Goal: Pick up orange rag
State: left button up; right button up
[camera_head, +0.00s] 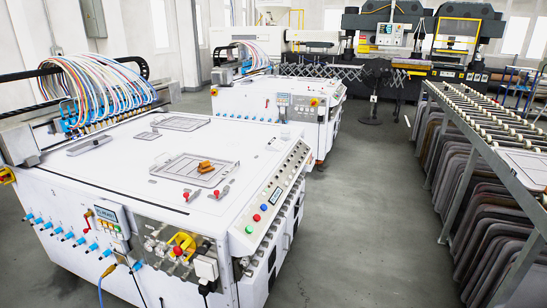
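The orange rag (206,166) is a small folded orange piece. It lies on a flat grey tray with a raised rim (169,168) on the white top of the near machine (95,172). Neither of my grippers shows in the head view.
Red-knobbed clamps (187,196) stand in front of the tray. Another flat grey tray (180,123) lies behind it. A gantry with coloured hoses (98,92) stands at the back left. A rack of grey panels (480,190) is at the right, with clear floor (370,200) between.

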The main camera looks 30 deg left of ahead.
aim_at(204, 166)
jog(key=z, duration=0.25)
jog(key=i, duration=2.45)
jog(key=u, duration=1.45)
jog(key=i, duration=0.75)
jog(key=u, duration=0.85)
